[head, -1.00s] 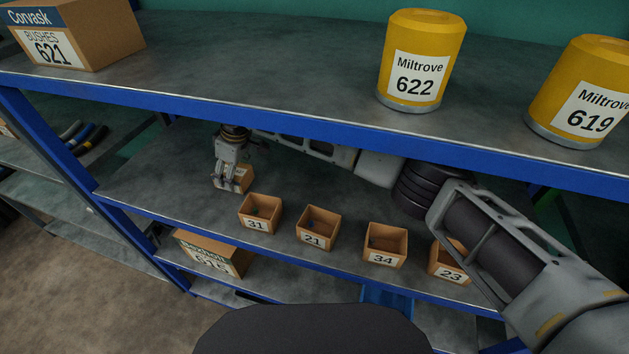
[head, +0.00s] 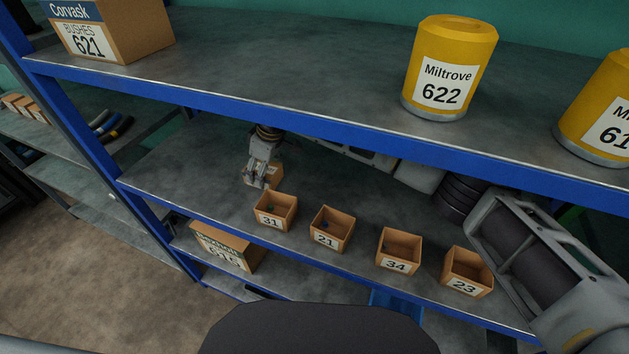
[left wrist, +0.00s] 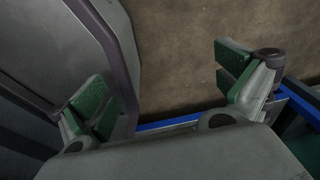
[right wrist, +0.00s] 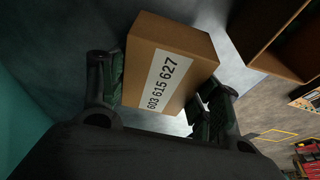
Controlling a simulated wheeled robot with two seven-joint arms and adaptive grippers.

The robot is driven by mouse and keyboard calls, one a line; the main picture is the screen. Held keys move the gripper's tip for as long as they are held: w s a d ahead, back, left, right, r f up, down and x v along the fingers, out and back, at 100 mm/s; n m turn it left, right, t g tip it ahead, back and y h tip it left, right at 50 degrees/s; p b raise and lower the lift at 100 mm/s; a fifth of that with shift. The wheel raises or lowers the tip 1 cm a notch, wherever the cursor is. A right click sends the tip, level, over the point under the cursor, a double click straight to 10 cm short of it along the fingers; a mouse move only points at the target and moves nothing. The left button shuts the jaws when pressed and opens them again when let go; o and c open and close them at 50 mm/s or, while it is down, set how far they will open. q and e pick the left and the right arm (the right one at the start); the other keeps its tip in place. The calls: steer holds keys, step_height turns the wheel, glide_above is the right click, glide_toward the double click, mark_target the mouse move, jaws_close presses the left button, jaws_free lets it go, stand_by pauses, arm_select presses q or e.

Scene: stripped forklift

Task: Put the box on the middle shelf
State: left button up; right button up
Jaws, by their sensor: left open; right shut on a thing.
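The box (right wrist: 170,55) is a small brown carton with a white label reading 603 615 627. My right gripper (head: 257,181) is shut on it over the left part of the middle shelf (head: 190,175), behind the bin marked 31. In the head view the box (head: 277,173) is mostly hidden by the fingers, and I cannot tell whether it touches the shelf. In the right wrist view the box lies between the fingers. My left gripper (left wrist: 160,72) is open and empty above bare floor, beside a blue edge; it is out of the head view.
Several open bins, from 31 (head: 274,211) to 23 (head: 467,272), line the middle shelf's front edge. The top shelf (head: 300,75) holds a Corvask carton (head: 115,30) and yellow Miltrove canisters (head: 450,65). A carton (head: 225,247) sits on the shelf below. A blue upright (head: 75,130) stands left.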

mark_target(280, 181)
steer(key=d, duration=0.2)
steer(key=shift+s+d, duration=0.2)
steer(key=shift+d, duration=0.1)
steer(key=d, duration=0.3)
steer(key=shift+s+d+p, duration=0.1)
steer(key=shift+s+p, duration=0.15)
steer(key=shift+p, duration=0.05)
steer(key=shift+d+r, duration=0.1)
steer(key=shift+d, duration=0.3)
steer(key=shift+s+d, duration=0.25)
steer(key=shift+d, duration=0.95)
steer(key=shift+s+d, duration=0.1)
steer(key=shift+d, duration=0.6)
arm_select(q)
steer(key=shift+s+d+r, duration=0.25)
steer(key=shift+d+r, duration=0.25)
steer(key=shift+d, duration=0.15)
steer(key=shift+s+a, duration=0.1)
